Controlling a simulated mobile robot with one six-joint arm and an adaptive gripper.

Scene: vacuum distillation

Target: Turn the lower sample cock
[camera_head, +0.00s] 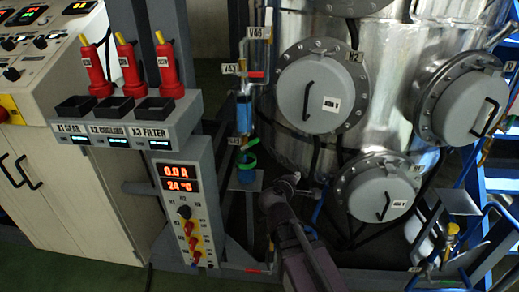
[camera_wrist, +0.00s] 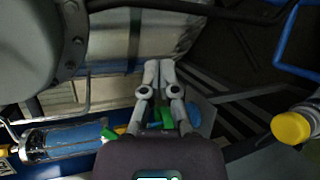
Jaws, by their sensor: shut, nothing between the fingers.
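The lower sample cock has a green handle (camera_head: 247,163) and sits below the blue-filled sample glass (camera_head: 244,113) in the head view. My gripper (camera_head: 292,179) is to the right of the handle and a little lower in that picture, apparently apart from it. In the wrist view my gripper (camera_wrist: 158,64) has its fingertips together with nothing between them. Green parts of the cock (camera_wrist: 136,130) show behind and beside the fingers, partly hidden by them and by my gripper body. The sample glass (camera_wrist: 65,140) lies at the left of that view.
A metal vessel (camera_head: 325,155) with round grey hatches (camera_head: 382,192) stands behind my gripper. A control post (camera_head: 188,200) with red displays is at the left. Blue steel framing (camera_head: 500,185) stands at the right. A yellow cap (camera_wrist: 291,128) shows at the wrist view's right.

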